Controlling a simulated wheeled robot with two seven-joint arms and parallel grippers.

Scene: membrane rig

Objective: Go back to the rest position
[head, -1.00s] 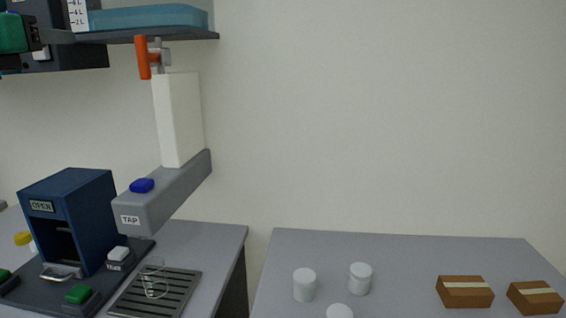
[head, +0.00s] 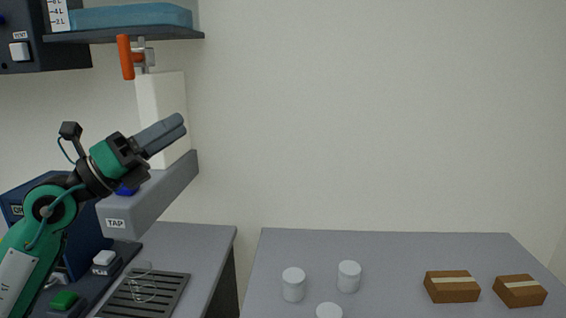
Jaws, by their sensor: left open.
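My left gripper (head: 162,137) is in the head view at the left, in front of the white column and the grey tap arm (head: 160,197). Its fingers point up and to the right, and nothing shows between them. The sensed jaws are open, though the fingers look nearly in line from this side. My left arm covers most of the blue box (head: 88,232) and part of the blue button on the tap arm. My right gripper is out of view.
A clear glass (head: 142,284) stands on the slotted drip tray (head: 168,300). A shelf (head: 130,34) and an orange-handled valve (head: 125,57) are above. The right table (head: 400,255) holds white cups (head: 293,284) and two brown boxes (head: 451,286). A gap separates the tables.

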